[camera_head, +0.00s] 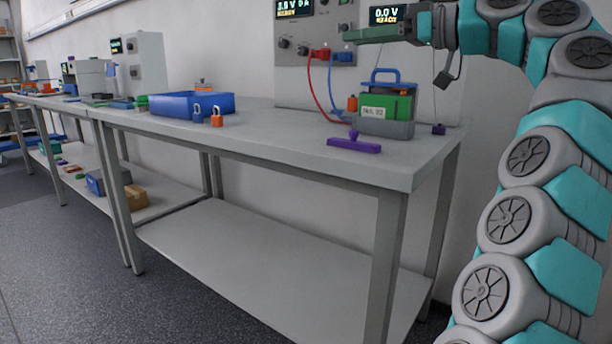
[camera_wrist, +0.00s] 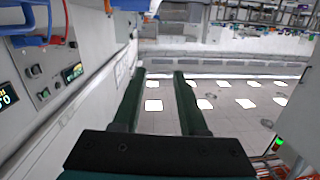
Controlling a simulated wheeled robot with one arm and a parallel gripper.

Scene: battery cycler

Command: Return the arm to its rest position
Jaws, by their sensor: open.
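My arm rises along the right side of the head view. My gripper (camera_head: 352,36) is at the top, level with the cycler's front panel and above the bench. In the wrist view my gripper (camera_wrist: 158,74) shows two dark green fingers, apart, with nothing between them. The wrist view is tilted, with the panel along its left side and the room beyond the fingertips. In the head view the gripper is seen side-on, so the gap between the fingers is hidden there.
The bench (camera_head: 262,136) carries a green-and-grey battery (camera_head: 385,108) with a blue handle, a purple bar (camera_head: 354,144), a blue bin (camera_head: 192,104) and padlocks. Red and blue cables (camera_head: 330,85) hang from the cycler (camera_head: 290,75) close to my gripper. The floor at left is clear.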

